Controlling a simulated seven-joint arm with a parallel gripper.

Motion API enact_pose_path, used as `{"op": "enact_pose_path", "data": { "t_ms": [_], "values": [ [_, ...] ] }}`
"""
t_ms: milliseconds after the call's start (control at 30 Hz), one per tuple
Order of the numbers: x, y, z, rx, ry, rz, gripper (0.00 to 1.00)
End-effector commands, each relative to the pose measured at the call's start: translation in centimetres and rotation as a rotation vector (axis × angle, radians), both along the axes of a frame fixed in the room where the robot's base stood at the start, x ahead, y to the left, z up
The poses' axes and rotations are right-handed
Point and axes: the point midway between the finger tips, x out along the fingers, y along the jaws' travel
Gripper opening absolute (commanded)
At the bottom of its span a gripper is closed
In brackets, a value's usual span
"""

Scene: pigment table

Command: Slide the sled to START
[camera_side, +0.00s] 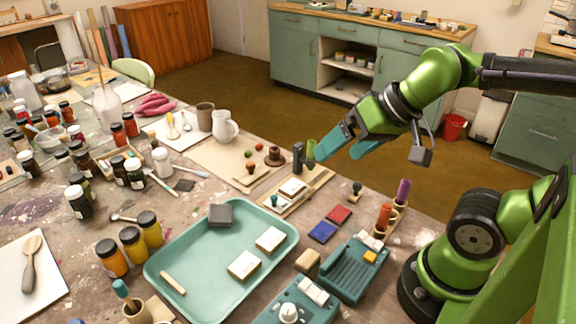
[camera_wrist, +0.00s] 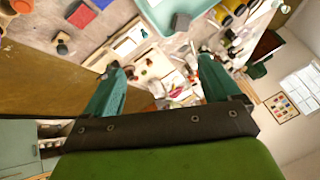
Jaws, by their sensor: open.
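My gripper (camera_side: 335,154) is open and empty, with its teal fingers apart in the air beyond the table's far right edge. In the wrist view, the two fingers (camera_wrist: 160,66) also stand wide apart. A narrow wooden board (camera_side: 318,181) lies on the table below and left of the gripper. A cream block (camera_side: 292,187) sits on it and looks like the sled, but I cannot be sure. The board (camera_wrist: 103,62) and cream block (camera_wrist: 126,44) also show in the wrist view. I cannot read any START mark.
A dark post (camera_side: 298,157) and a green cylinder (camera_side: 311,149) stand at the board's far end, near the fingertips. A teal tray (camera_side: 200,262) lies in front. Red (camera_side: 339,214) and blue (camera_side: 323,231) pads and a ridged teal device (camera_side: 345,275) lie to the right.

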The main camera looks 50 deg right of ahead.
Motion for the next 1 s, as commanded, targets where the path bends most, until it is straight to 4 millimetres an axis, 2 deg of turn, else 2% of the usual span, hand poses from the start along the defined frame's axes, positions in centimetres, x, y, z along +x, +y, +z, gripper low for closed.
{"op": "enact_pose_path", "data": {
  "t_ms": [33,133,267,467,700,867,933,1000],
  "values": [
    [0.1,0.1,-0.4,0.0,0.015,0.003,0.82],
    [0.8,0.2,-1.2,-0.001,0.066,0.009,0.66],
    [3.6,0.2,-1.7,-0.013,0.163,0.014,0.46],
    [9.4,0.0,-2.7,-0.023,0.357,-0.045,0.46],
    [15.9,-0.5,-5.2,-0.05,0.569,-0.203,0.46],
    [18.6,-1.0,-5.3,-0.06,0.635,-0.332,0.46],
    [18.9,-1.2,-4.3,-0.05,0.635,-0.379,0.46],
    [18.5,-1.2,-4.3,-0.044,0.651,-0.411,0.46]
  ]
}}
